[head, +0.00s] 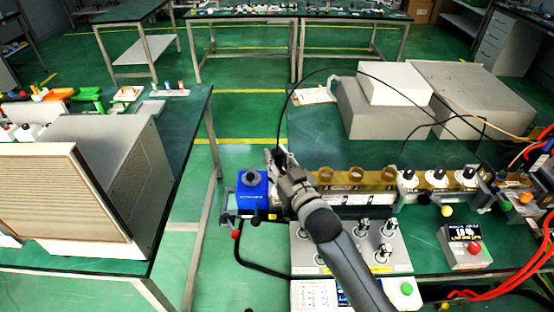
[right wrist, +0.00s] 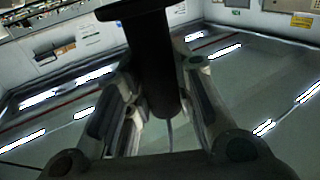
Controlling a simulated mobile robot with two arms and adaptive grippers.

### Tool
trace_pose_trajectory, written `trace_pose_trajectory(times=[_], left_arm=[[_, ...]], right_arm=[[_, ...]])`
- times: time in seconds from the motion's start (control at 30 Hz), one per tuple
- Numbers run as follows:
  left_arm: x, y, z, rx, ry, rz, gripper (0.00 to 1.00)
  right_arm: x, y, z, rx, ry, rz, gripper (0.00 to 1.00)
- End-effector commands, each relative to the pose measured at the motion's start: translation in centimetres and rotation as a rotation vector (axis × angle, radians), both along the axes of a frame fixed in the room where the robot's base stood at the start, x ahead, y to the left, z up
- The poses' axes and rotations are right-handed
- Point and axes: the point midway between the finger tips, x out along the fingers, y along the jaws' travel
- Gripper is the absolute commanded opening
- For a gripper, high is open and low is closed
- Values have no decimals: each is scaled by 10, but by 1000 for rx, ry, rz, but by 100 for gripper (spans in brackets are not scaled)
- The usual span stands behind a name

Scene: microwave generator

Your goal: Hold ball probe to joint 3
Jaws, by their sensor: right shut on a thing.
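My right gripper (head: 277,157) is above the left end of the brass waveguide row (head: 372,177), beside a blue block (head: 252,192). It is shut on a dark probe, which shows in the right wrist view as a black cylinder (right wrist: 155,65) between the two fingers (right wrist: 160,105). In the head view the probe is mostly hidden by the gripper, and a thin black cable (head: 340,71) arcs away from it to the right. The row has several round joints; I cannot tell which is joint 3 or whether the probe touches one. My left gripper is not in view.
Black-capped knobs (head: 437,172) stand on the row's right part. A grey panel with metal switches (head: 385,250) lies in front. A small box with a red button (head: 472,247) and red cables (head: 500,285) are at right. Grey and white boxes (head: 395,82) stand behind.

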Motion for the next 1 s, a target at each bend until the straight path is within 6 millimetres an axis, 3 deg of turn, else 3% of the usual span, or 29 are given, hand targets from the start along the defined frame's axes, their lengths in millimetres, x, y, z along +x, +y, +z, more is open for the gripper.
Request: trace_pose_trajectory(times=[0.43,1.0], left_arm=[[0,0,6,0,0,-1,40],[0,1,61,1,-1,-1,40]], right_arm=[[0,0,7,1,-2,0,0],[0,0,64,1,-2,0,0]])
